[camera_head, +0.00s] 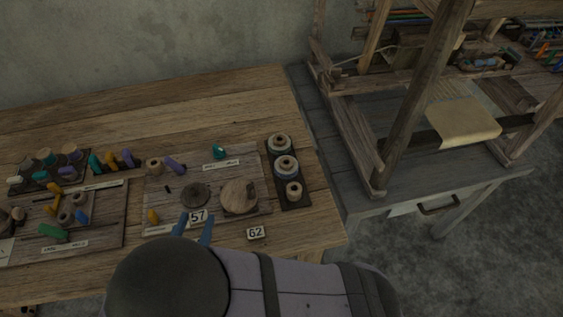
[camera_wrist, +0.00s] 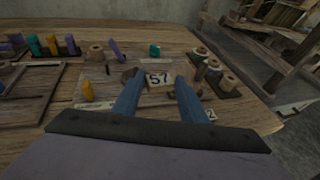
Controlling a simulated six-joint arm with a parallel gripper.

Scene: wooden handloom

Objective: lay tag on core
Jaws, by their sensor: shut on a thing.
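My gripper (camera_head: 193,226) is shut on a small white tag marked 57 (camera_head: 198,216). In the wrist view the tag (camera_wrist: 158,78) shows upright between the two blue fingertips (camera_wrist: 158,88). A second tag marked 62 (camera_head: 255,232) lies on the table to the right. Beyond the held tag, a dark round disc (camera_head: 195,194) and a wooden round piece with a short peg (camera_head: 236,199) rest on a wooden board (camera_head: 165,220). A bare tan spool (camera_head: 153,166) stands at the board's back left. I cannot tell which piece is the core, or the tag's height.
A dark rack (camera_head: 303,203) with several wound spools stands right of the board. A teal piece (camera_head: 218,152), a purple piece (camera_head: 174,165) and a yellow cone (camera_head: 153,216) are on or beside the board. The loom (camera_head: 400,120) stands beyond the table's right edge.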

